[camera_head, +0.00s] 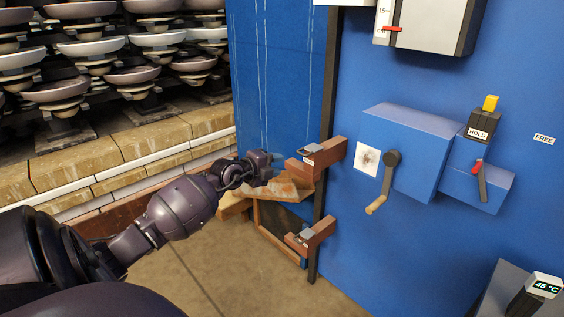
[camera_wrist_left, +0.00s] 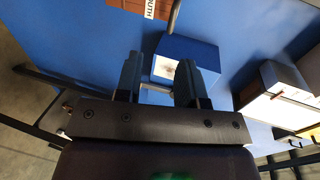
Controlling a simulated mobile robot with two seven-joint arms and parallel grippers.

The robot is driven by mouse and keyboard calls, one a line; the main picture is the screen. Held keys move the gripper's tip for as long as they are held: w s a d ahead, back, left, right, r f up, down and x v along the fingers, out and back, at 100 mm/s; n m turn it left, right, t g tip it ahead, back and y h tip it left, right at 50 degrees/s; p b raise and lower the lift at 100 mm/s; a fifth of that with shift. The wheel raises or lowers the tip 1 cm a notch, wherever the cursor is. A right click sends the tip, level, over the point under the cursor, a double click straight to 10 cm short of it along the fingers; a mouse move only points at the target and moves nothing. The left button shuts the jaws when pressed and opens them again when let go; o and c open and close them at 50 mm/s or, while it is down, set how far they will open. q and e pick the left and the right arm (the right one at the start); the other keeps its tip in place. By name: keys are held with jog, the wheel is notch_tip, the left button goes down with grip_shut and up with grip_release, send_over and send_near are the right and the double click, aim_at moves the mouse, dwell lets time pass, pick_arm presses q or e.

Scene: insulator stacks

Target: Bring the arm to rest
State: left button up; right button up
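My left arm comes in from the left in the head view, with its gripper (camera_head: 264,166) in front of the blue panel's left edge. The gripper is close to the upper brown bracket (camera_head: 322,154); whether they touch cannot be told. In the left wrist view the two fingers of the left gripper (camera_wrist_left: 158,78) stand apart with nothing held between them. Beyond the fingers is a blue box (camera_wrist_left: 188,52) with a pale patch and a crank, apparently the crank box (camera_head: 408,140) of the head view. My right gripper is in neither view.
A crank handle (camera_head: 385,182) and a red-tipped lever (camera_head: 480,178) stick out from the blue wall (camera_head: 520,85). A lower bracket (camera_head: 311,234) juts out below. Stacked insulators (camera_head: 125,78) stand behind pale blocks (camera_head: 75,165) at left. Bare floor (camera_head: 215,275) shows below the arm.

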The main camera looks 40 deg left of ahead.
pick_arm(q)
jog(key=shift+s+r, duration=0.15)
jog(key=shift+s, duration=0.4)
